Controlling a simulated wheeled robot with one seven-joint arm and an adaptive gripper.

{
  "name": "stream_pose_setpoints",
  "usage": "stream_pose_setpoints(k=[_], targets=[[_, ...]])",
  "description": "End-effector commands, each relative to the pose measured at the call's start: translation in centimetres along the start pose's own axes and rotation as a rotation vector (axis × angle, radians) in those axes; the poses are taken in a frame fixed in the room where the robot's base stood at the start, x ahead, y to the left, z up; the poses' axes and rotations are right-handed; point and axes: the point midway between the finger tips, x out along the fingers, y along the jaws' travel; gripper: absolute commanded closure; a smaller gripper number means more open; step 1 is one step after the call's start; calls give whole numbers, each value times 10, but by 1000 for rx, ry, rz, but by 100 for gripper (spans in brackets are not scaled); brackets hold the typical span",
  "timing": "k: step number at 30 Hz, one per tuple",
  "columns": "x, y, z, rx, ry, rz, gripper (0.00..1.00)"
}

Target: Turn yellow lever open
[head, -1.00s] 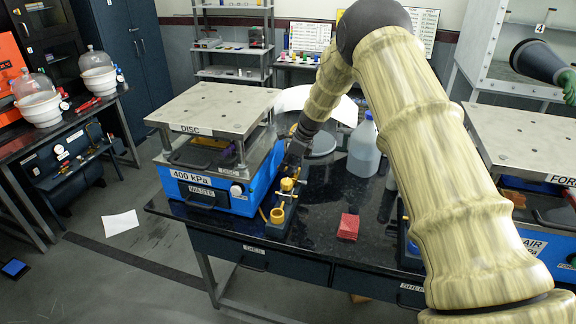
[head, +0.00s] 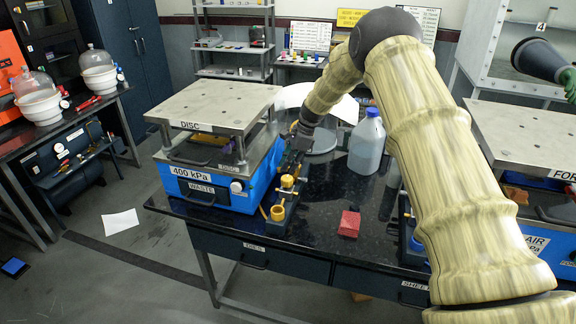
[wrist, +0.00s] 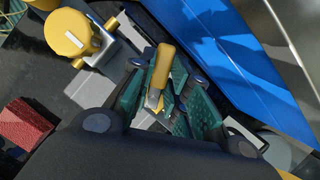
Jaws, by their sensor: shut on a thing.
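The yellow lever (wrist: 163,68) stands up between the teal-padded fingers of my gripper (wrist: 160,90) in the wrist view. The fingers are shut on it, and its yellow upper end sticks out beyond them. In the head view my gripper (head: 295,152) is at the right side of the blue press, behind the yellow valve fittings (head: 287,182). The lever is mostly hidden there by the gripper and fittings. A round yellow cap (wrist: 72,32) with a white label sits on a grey bracket at upper left in the wrist view.
The blue press (head: 245,190) marked DISC and 400 kPa stands close left of my gripper. A red block (head: 349,224) lies on the black bench (head: 318,215) to the right. A translucent jug (head: 367,145) stands behind it. The bench between fittings and block is clear.

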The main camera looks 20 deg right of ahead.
Motion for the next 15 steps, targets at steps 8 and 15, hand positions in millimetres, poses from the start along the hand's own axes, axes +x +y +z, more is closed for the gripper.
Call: stream_pose_setpoints(k=[8, 15], targets=[[-4, 3, -3, -241, 2, 91, 100], [-4, 8, -4, -453, 4, 179, 100]])
